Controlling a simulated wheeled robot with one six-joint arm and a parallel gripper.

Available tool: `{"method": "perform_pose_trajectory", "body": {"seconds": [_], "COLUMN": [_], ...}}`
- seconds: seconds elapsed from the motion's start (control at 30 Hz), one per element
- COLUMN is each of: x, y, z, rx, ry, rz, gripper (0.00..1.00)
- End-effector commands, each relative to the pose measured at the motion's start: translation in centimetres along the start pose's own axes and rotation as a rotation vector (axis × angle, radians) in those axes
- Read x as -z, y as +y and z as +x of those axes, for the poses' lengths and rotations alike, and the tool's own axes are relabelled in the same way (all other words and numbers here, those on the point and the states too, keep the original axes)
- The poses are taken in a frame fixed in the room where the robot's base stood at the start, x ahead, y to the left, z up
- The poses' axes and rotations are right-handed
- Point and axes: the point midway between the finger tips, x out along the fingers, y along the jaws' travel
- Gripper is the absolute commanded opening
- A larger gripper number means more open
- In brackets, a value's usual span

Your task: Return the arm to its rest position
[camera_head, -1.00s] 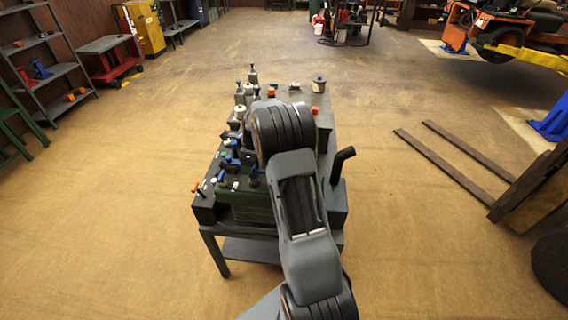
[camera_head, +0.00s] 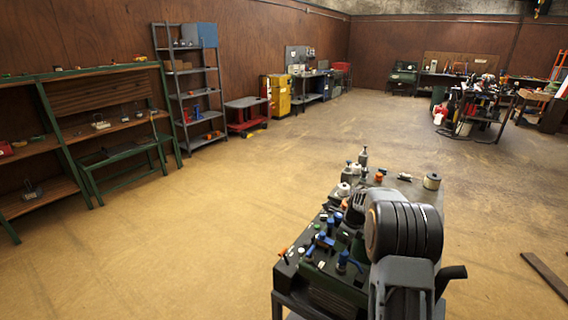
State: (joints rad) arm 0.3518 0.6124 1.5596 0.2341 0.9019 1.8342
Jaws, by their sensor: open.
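My arm (camera_head: 404,230) rises at the lower right of the head view, its thick dark ribbed joint in front of a tool bench (camera_head: 318,287). A small grey finger-like part beside that joint looks like my gripper (camera_head: 357,203). It is mostly hidden by the arm, and its jaws are open. I see nothing held in it. The bench top behind and left of the arm carries several small parts, including blue-handled pieces (camera_head: 322,240), a white-topped piece (camera_head: 343,190) and a pale reel (camera_head: 431,181). The arm hides part of the bench.
Green wooden shelving (camera_head: 60,135) and a grey rack (camera_head: 190,90) line the left wall. A red cart (camera_head: 247,115) and yellow cabinet (camera_head: 277,95) stand farther back. The floor left of the bench is clear.

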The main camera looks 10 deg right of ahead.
Motion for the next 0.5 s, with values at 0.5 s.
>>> {"method": "perform_pose_trajectory", "body": {"seconds": [0.5], "x": [2.6], "y": [9.6], "z": [-3.3], "rx": [-0.106], "ry": [0.066], "rz": [-1.23], "gripper": [0.64]}}
